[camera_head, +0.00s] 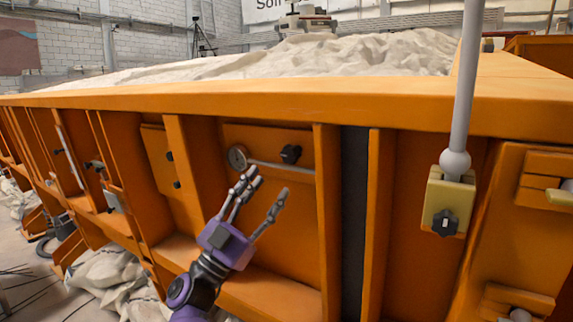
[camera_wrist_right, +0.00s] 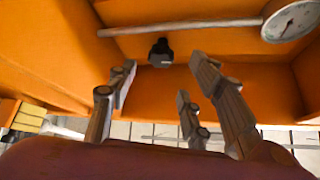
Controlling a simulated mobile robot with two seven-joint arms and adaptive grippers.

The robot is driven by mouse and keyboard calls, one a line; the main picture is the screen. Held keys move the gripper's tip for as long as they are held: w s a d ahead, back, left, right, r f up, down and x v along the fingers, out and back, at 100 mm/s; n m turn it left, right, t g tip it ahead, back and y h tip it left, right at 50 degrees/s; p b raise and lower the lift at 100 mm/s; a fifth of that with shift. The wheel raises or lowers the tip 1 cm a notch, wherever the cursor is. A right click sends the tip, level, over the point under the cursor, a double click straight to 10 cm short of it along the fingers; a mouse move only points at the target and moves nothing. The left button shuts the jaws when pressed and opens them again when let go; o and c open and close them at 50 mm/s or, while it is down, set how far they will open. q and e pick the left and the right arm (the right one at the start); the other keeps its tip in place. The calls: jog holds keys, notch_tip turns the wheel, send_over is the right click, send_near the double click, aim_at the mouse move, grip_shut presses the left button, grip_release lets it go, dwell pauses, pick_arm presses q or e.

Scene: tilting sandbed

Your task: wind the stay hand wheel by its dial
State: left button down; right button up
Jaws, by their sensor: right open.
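A black hand wheel (camera_head: 290,153) sits on an orange panel of the sandbed frame, just above a pale rod. A round white-faced dial (camera_head: 238,157) is at the left end of that rod. My right gripper (camera_head: 266,185) is open, below and in front of the hand wheel, apart from it with nothing between its fingers. In the right wrist view the hand wheel (camera_wrist_right: 160,52) shows ahead, between the spread fingers (camera_wrist_right: 165,76), and the dial (camera_wrist_right: 291,20) shows at the upper right. My left gripper is not in view.
Orange upright ribs (camera_head: 328,220) flank the bay right of my gripper. A thick ledge (camera_head: 290,98) overhangs it, with sand (camera_head: 330,55) above. A grey post (camera_head: 466,80) ends in a clamp with another black knob (camera_head: 445,222). White sacks (camera_head: 105,272) lie lower left.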

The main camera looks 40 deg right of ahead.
aim_at(288, 161)
jog(key=p+x, duration=0.1)
jog(key=x, duration=0.2)
jog(key=p+x, duration=0.1)
jog(key=x, duration=0.2)
jog(key=shift+s+d+r, duration=0.15)
jog(key=shift+r, duration=0.3)
jog(key=shift+d+r, duration=0.2)
jog(key=shift+d, duration=0.25)
jog(key=c, duration=1.1)
